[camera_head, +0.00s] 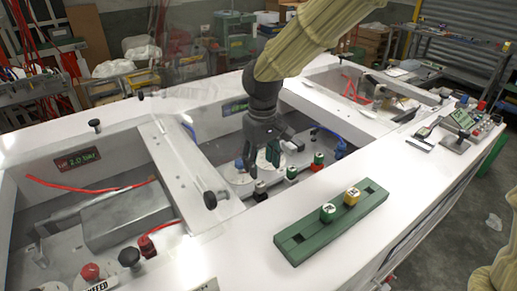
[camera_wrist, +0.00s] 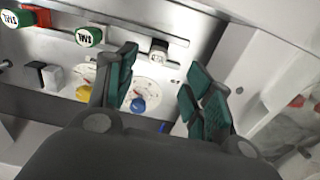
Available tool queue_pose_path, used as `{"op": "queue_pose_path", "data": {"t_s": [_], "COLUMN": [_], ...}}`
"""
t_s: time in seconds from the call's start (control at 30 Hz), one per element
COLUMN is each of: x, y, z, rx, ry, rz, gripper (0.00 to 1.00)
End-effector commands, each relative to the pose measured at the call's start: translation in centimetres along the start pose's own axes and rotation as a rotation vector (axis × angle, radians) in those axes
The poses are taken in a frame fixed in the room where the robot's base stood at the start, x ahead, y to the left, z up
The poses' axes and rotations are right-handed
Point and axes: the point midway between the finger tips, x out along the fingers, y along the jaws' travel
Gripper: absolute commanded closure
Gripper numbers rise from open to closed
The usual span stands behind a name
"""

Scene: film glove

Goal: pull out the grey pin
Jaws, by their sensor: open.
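The grey pin (camera_wrist: 159,50) has a pale grey labelled end and sits in the recessed panel. In the wrist view it shows just beyond the gap between my fingertips, apart from them. In the head view it appears to be the dark pin with a pale top (camera_head: 260,187) at the near end of a row. My gripper (camera_head: 272,158) hangs over the recess, and its green-padded fingers (camera_wrist: 160,78) are spread with nothing between them. How deep the pin sits cannot be told.
Two neighbouring pins (camera_head: 292,172) (camera_head: 319,158) stand in the same row. Dials with a blue knob (camera_wrist: 138,104) and a yellow knob (camera_wrist: 84,93) lie near my fingers. A green rack (camera_head: 296,240) holding a green pin and a yellow pin is on the white top. White walls border the recess.

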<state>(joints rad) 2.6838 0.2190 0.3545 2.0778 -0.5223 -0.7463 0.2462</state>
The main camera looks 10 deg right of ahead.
Motion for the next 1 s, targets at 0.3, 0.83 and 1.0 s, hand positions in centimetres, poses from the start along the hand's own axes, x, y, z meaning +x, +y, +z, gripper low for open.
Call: {"op": "queue_pose_path", "data": {"t_s": [0.3,0.83,1.0], "x": [5.0,9.4,9.5], "y": [0.3,0.3,0.3], "z": [-1.1,-1.1,-1.1], "rx": [-0.002,-0.002,-0.002], "ry": [-0.014,-0.010,-0.009], "rz": [-0.004,-0.003,-0.003], "gripper": [0.48,0.48,0.48]}}
